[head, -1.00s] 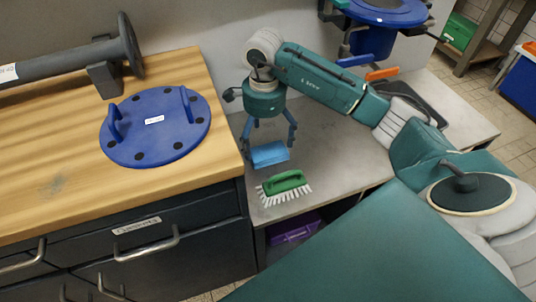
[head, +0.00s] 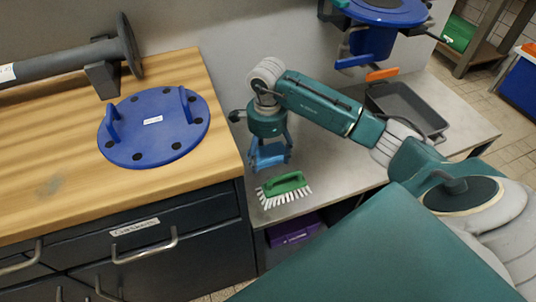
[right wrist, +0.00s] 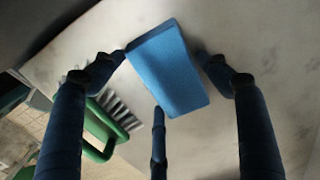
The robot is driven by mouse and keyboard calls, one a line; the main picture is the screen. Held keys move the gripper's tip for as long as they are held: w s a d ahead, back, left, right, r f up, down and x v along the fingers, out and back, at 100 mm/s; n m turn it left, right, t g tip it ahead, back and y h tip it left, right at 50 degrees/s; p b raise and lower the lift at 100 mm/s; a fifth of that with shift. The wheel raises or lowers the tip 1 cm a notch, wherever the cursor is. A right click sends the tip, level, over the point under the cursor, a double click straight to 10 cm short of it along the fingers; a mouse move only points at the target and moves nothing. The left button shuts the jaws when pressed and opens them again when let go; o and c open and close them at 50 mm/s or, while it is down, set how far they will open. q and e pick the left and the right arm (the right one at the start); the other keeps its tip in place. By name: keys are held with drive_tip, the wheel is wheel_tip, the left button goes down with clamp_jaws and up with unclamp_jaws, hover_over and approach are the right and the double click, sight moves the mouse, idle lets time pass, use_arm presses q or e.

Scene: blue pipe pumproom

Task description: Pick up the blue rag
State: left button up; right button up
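The blue rag (head: 270,157), a flat light-blue block, lies on the grey bench just behind the green brush. My right gripper (head: 271,163) is lowered over it, fingers pointing down. In the right wrist view the rag (right wrist: 168,70) lies between the spread fingers (right wrist: 165,62). The left fingertip is at its edge and the right fingertip is close beside it; I cannot tell whether they touch. The third finger is in front of the rag's near edge. The fingers do not look closed on it. My left gripper is in neither view.
A green brush (head: 284,184) with white bristles lies just in front of the rag. The wooden counter (head: 60,185) with a blue flange disc (head: 153,127) stands higher on the left. A grey tray (head: 405,107) is on the bench at the right, behind my arm.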

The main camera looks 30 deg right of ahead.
sight(267, 156)
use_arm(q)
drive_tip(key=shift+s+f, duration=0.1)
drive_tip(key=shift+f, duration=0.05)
use_arm(e)
drive_tip(key=c, duration=0.5)
drive_tip(key=shift+r, duration=0.1)
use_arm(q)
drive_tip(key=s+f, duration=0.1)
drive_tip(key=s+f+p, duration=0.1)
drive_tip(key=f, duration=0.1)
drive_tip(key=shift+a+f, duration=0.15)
use_arm(e)
wheel_tip(267, 156, up, 10)
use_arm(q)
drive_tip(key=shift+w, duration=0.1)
